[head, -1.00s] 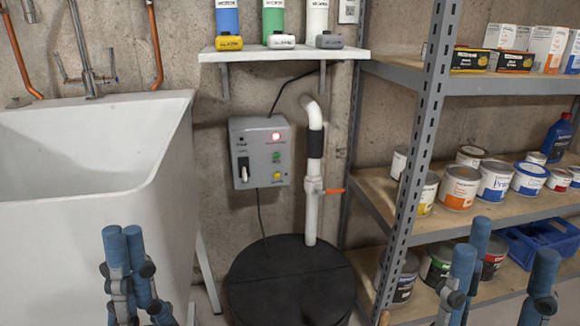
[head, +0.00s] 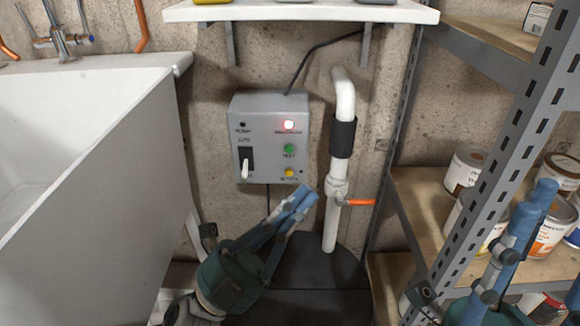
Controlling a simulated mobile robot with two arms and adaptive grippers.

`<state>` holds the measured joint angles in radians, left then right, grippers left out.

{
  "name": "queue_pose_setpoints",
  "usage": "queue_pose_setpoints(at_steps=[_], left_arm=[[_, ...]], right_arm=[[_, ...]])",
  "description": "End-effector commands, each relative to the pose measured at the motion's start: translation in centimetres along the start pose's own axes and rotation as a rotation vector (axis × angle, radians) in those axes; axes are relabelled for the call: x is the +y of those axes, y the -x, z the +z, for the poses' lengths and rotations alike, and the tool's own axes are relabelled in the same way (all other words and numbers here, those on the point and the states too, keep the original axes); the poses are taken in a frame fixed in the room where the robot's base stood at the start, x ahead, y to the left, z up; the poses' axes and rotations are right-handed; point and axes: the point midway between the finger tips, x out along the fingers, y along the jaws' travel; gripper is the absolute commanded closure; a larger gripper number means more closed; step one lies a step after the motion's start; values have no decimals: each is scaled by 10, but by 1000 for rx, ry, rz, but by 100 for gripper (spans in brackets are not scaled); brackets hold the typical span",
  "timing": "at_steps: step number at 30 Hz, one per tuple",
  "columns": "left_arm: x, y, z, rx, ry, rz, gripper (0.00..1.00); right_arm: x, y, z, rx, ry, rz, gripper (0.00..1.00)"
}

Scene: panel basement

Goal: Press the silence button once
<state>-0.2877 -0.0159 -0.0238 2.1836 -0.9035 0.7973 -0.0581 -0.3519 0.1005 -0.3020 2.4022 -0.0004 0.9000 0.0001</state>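A grey control box (head: 268,138) is fixed to the concrete wall. Its front carries a lit red lamp (head: 288,125), a green button (head: 289,148), a yellow button (head: 289,172) and a white-handled switch (head: 246,164). The labels are too small to read, so I cannot tell by label which is the silence button. My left gripper (head: 299,197) is shut and empty. Its blue fingertips show just below and right of the yellow button; I see no clear contact. My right gripper (head: 558,245) is open and empty, before the shelving at lower right, partly cut off.
A white pipe (head: 343,110) with an orange-handled valve (head: 357,202) runs right of the box into a black round lid (head: 325,265). A white shelf (head: 300,12) hangs above. A white sink (head: 95,150) stands left. Metal shelving (head: 480,180) with paint cans stands right.

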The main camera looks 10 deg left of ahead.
Motion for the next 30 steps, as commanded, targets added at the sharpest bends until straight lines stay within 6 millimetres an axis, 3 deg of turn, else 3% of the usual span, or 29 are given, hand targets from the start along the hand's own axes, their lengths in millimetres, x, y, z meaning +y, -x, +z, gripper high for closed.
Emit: queue_pose_setpoints(at_steps=[6, 13, 19, 30], left_arm=[[55, 23, 61, -128, -240, 222, 100], [90, 54, 108, -217, -403, 396, 100], [101, 67, 125, -246, -457, 459, 100], [102, 68, 126, -248, -461, 463, 100]], right_arm=[[0, -3, -2, -2, 0, 2, 60], [0, -4, -1, -3, 0, 2, 60], [0, -5, 0, -2, 1, 1, 60], [0, -5, 1, 3, 3, -2, 60]])
